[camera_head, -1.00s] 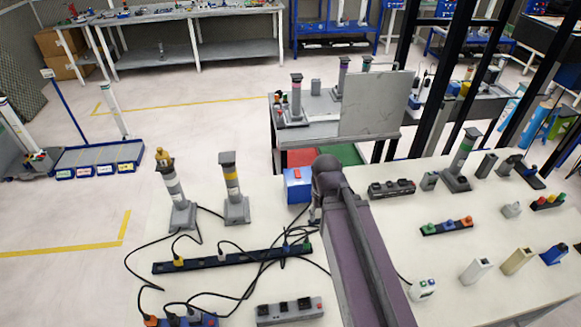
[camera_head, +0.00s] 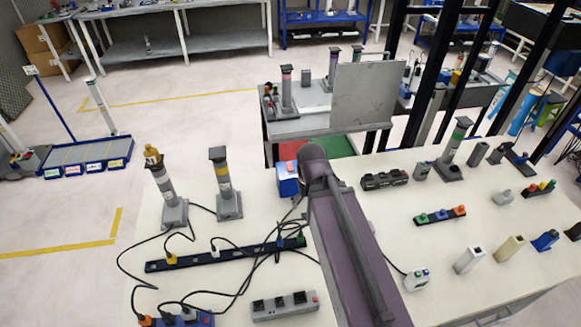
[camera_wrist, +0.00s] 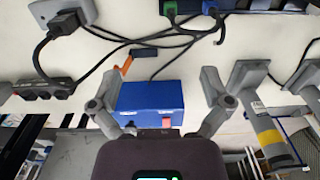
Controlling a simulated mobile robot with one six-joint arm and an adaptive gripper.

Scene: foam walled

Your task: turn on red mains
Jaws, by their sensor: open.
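A blue box (camera_head: 288,178) with a red patch on its face stands near the far edge of the white table, just left of my arm. In the wrist view the blue box (camera_wrist: 152,98) lies between the spread fingers of my gripper (camera_wrist: 158,92), apart from both. A small red part (camera_wrist: 166,122) and a dark part sit on its lower side. An orange and dark lever-like piece (camera_wrist: 127,64) shows at its upper left corner. My gripper is open and empty. In the head view my arm hides the gripper.
A long dark power strip (camera_head: 225,254) with plugged cables lies left of my arm. Two grey posts (camera_head: 226,190) stand beyond it. Grey strips (camera_head: 285,306) and several small switches are on the table. In the wrist view a banded post (camera_wrist: 268,132) is close to the right finger.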

